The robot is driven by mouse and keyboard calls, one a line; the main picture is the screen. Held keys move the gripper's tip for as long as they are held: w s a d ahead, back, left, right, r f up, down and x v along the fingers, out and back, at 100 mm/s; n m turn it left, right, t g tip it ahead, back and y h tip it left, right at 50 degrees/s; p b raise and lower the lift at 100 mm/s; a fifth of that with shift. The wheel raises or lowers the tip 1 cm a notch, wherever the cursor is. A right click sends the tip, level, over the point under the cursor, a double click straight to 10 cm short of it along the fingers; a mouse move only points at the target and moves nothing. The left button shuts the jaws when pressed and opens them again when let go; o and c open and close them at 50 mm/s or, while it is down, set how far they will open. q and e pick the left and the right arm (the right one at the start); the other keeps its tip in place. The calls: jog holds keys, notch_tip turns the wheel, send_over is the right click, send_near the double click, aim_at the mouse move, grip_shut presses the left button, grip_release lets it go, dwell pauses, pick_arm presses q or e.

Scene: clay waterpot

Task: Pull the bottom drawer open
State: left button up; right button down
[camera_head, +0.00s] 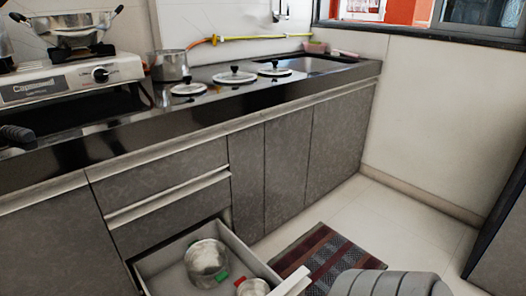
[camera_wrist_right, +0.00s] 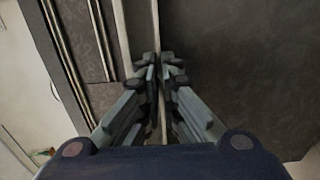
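The bottom drawer (camera_head: 163,260) is pulled out from the dark grey cabinet in the head view, with its pale inside showing. It holds a metal pot (camera_head: 207,262) and a smaller pot (camera_head: 252,287). A pale end of its front edge shows at the lower right of the drawer. In the right wrist view, my right gripper (camera_wrist_right: 160,65) has its fingers close together around a thin pale strip, which looks like the drawer's front edge or handle (camera_wrist_right: 140,25). In the head view this gripper is below the frame.
Two shut drawers (camera_head: 165,176) sit above the open one. Shut cabinet doors (camera_head: 285,165) stand to the right. A striped mat (camera_head: 325,258) lies on the floor beside the drawer. A stove (camera_head: 65,80) and several lids stand on the black counter (camera_head: 225,97).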

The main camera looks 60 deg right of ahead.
jog(key=c, duration=1.8)
grip_release()
jog(key=v, duration=1.2)
jog(key=shift+r, duration=0.1)
